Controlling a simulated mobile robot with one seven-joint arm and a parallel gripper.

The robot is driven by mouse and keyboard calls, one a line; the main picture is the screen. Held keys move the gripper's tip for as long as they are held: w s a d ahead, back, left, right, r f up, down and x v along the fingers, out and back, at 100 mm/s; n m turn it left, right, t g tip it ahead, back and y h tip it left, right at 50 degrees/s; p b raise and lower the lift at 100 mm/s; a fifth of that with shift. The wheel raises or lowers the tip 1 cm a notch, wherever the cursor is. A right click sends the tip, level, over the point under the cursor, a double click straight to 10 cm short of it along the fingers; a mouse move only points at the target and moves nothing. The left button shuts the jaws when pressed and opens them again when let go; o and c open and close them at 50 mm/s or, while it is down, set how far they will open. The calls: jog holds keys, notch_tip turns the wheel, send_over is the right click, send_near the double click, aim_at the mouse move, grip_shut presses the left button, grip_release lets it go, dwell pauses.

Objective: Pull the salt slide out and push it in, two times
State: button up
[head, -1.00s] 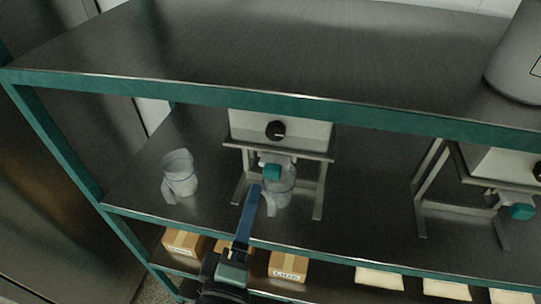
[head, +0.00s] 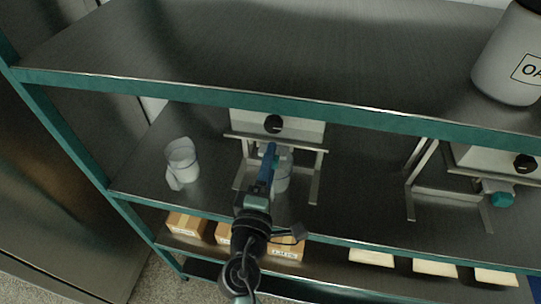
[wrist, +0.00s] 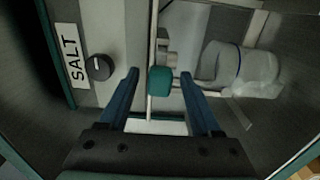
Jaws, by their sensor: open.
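The salt dispenser (head: 299,131) is a white box with a black knob (head: 273,124) on a grey metal stand. In the wrist view the box carries a SALT label (wrist: 73,57) beside the knob. The teal slide handle (wrist: 160,81) shows between my two blue fingers; in the head view my gripper mostly covers it. My gripper (wrist: 163,83) is open, with its fingertips on either side of the handle and gaps between. It also shows in the head view (head: 270,150). A translucent jug (wrist: 240,70) stands under the dispenser, partly hidden by my arm in the head view.
Another jug (head: 182,163) stands to the left on the same shelf. A second dispenser with a teal handle (head: 502,199) is at the right. The teal upper shelf edge (head: 370,117) runs above my gripper. Boxes (head: 186,224) sit on the lower shelf.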

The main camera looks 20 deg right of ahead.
jog(key=shift+w+d, duration=0.2)
jog(key=shift+w, duration=0.1)
jog(key=shift+c, duration=0.3)
grip_shut()
dwell(1.0)
